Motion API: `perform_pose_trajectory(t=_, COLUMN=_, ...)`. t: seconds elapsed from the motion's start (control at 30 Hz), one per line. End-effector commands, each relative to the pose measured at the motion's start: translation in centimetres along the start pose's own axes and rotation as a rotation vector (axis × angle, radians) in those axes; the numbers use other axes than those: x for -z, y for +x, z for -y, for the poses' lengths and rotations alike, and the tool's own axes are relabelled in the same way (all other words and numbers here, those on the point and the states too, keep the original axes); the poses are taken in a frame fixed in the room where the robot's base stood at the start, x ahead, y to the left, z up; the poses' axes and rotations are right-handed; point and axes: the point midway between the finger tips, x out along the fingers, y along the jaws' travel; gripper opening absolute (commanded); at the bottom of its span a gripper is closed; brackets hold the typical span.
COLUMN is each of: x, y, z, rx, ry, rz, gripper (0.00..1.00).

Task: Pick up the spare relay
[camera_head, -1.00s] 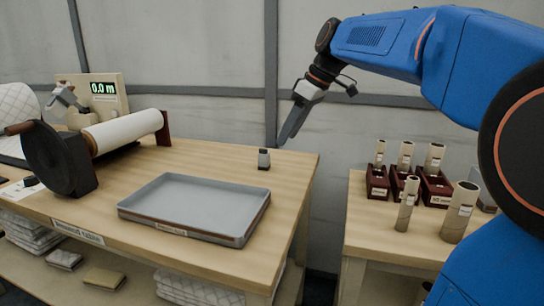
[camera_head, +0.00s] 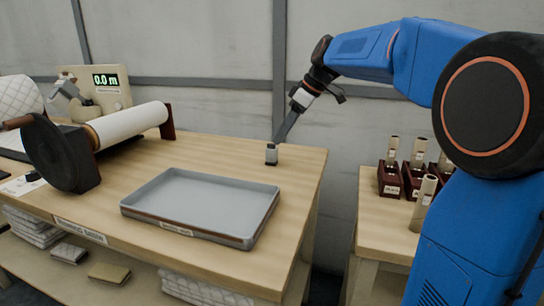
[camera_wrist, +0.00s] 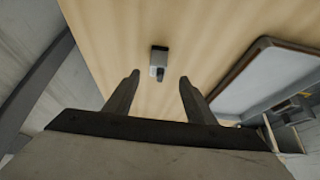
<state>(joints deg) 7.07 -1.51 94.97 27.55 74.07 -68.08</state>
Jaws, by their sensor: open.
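The spare relay is likely the small dark and light grey block (camera_head: 271,153) standing alone near the back right corner of the wooden table (camera_head: 245,262). In the wrist view the block (camera_wrist: 159,60) lies ahead of the fingertips, roughly centred between them. My gripper (camera_head: 278,138) is above and close to the block in the head view, pointing down at a slant. In the wrist view my gripper (camera_wrist: 158,77) has its two fingers apart with nothing between them. The block is apart from the fingers in that view.
A grey tray (camera_head: 185,231) lies in front of the block; its rim shows in the wrist view (camera_wrist: 235,72). A white roll on a stand (camera_head: 128,125) and a display reading 0.0 m (camera_head: 106,80) are at left. A side table (camera_head: 378,225) holds upright tubes in dark red holders.

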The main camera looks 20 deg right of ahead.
Motion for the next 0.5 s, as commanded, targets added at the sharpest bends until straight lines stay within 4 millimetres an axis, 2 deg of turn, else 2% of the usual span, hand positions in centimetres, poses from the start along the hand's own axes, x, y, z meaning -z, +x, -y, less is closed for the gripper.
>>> perform_pose_trajectory(t=0.1, x=0.1, y=1.6, z=0.1, rx=0.001, ry=-0.001, rz=0.0, gripper=0.5)
perform_pose_trajectory(t=0.37, x=0.1, y=2.8, z=0.0, rx=0.0, ry=0.0, rz=0.0, gripper=0.5)
perform_pose_trajectory(t=0.5, x=0.2, y=4.1, z=-0.2, rx=0.001, ry=0.0, rz=0.0, gripper=0.5)
